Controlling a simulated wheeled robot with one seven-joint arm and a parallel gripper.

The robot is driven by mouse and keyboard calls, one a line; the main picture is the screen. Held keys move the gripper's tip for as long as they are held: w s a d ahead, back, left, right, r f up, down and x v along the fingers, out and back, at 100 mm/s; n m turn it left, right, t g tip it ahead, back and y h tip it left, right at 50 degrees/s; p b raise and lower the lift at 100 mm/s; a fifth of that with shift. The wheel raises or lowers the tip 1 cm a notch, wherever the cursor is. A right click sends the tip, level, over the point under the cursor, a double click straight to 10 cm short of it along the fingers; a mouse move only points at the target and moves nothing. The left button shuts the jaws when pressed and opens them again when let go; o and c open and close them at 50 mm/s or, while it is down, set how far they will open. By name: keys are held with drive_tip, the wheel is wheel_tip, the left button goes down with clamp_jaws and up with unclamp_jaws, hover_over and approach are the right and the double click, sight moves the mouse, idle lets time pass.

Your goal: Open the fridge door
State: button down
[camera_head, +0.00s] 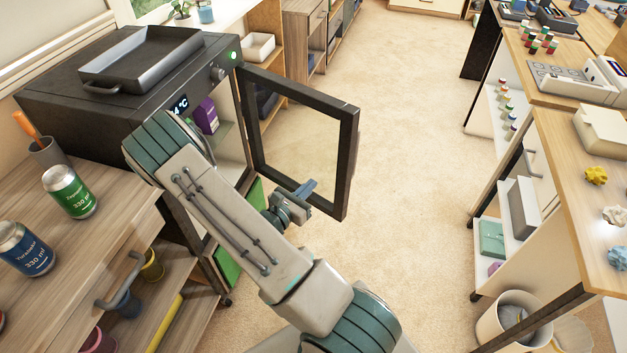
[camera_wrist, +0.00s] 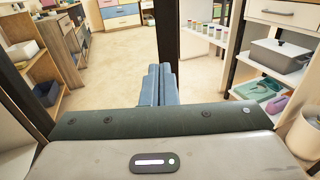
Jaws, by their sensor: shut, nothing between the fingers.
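The fridge (camera_head: 110,70) is a dark box at the upper left with a lit temperature display. Its black-framed glass door (camera_head: 349,160) stands swung wide open to the right. My gripper (camera_head: 308,188) is shut and empty, at the lower part of the door near its free side. I cannot tell whether it touches the door. In the wrist view the shut blue fingers (camera_wrist: 158,85) point out over the floor, and a dark upright bar (camera_wrist: 168,32) stands just beyond them. My arm hides part of the fridge's opening.
A purple box (camera_head: 205,115) sits inside the fridge, and a black tray (camera_head: 150,62) lies on top. A wooden cabinet with cans (camera_head: 70,192) stands at the left. Shelved desks (camera_head: 560,130) line the right side. The carpeted floor (camera_head: 410,130) between is clear.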

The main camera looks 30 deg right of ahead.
sight(339, 157)
drive_tip(key=x, duration=1.2)
